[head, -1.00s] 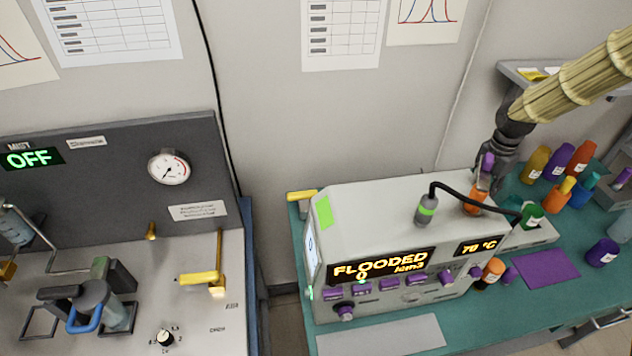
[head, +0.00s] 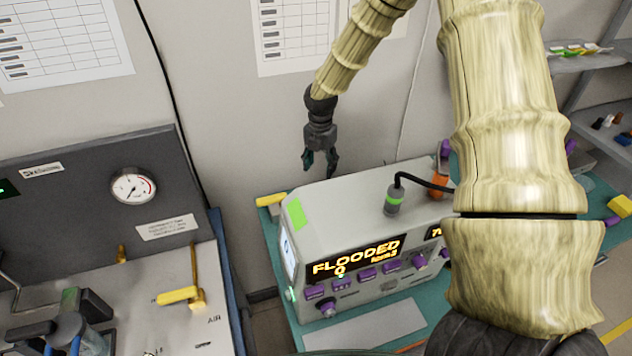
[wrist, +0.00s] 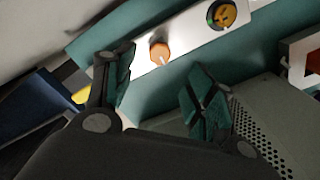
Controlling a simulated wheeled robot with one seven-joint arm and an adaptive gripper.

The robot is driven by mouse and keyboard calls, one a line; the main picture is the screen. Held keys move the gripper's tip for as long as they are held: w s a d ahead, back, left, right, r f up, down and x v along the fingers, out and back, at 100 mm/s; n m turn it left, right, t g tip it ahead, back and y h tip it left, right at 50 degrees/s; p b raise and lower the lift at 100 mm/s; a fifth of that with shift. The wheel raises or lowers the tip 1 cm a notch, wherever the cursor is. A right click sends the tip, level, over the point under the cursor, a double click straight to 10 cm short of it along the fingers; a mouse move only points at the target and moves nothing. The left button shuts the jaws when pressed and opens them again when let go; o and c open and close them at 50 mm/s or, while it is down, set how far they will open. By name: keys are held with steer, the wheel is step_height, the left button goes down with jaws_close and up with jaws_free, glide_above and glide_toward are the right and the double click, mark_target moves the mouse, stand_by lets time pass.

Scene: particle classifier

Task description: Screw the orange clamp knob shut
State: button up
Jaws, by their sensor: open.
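In the wrist view, a round orange knob (wrist: 160,53) sits on a pale strip, ahead of and between my fingers. I cannot tell its tightness. The knob is not clearly visible in the head view. My gripper (head: 320,168) is open and empty, pointing down above the rear left of the grey instrument (head: 345,205). Its spread fingers also show in the wrist view (wrist: 160,100), apart from the knob. On the instrument's right side, an orange upright piece (head: 438,186) with a purple top (head: 445,153) is partly hidden by my arm.
A yellow and black round fitting (wrist: 222,14) shares the pale strip. The instrument's display (head: 357,257) reads FLOODED. A grey bench with a gauge (head: 133,187) stands left.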

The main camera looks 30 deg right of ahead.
steer(key=shift+f+p, duration=1.25)
steer(key=shift+f, duration=2.75)
steer(key=c, duration=1.1)
steer(key=shift+o, duration=0.2)
